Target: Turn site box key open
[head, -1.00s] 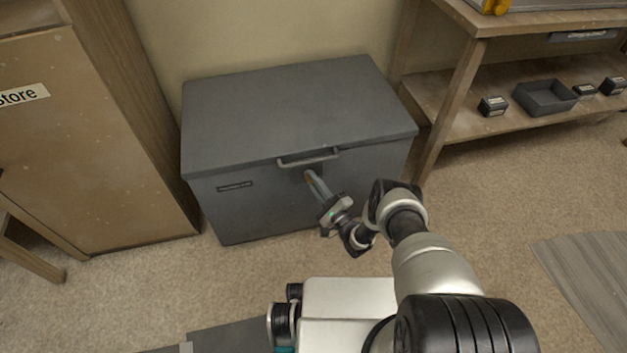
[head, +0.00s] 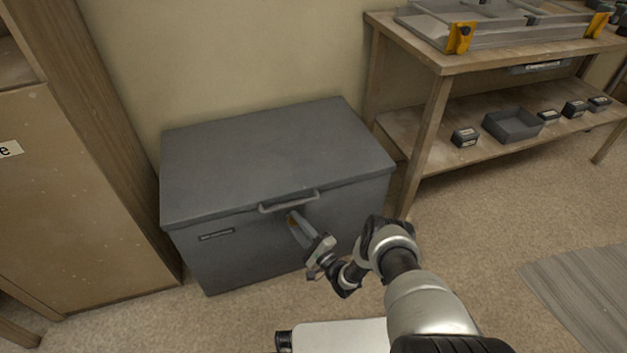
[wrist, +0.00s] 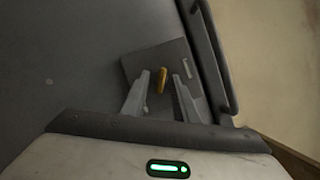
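The site box (head: 270,155) is a large dark grey chest with its lid down and a bar handle on the front. A brass-coloured key (wrist: 161,81) sits on a dark square plate (wrist: 140,66) on the box front, just below the handle. My gripper (wrist: 160,76) is at the plate with one finger on each side of the key. A gap shows between the key and each finger, so the gripper looks open around it. In the head view my gripper (head: 293,220) covers most of the lock, with a bit of yellow showing.
A wooden cabinet (head: 80,200) stands close to the box's left. A wooden bench (head: 430,120) on the right holds a grey tray (head: 512,124) and small dark boxes on its lower shelf. Carpet (head: 470,240) is clear to the right, with a grey mat (head: 590,300).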

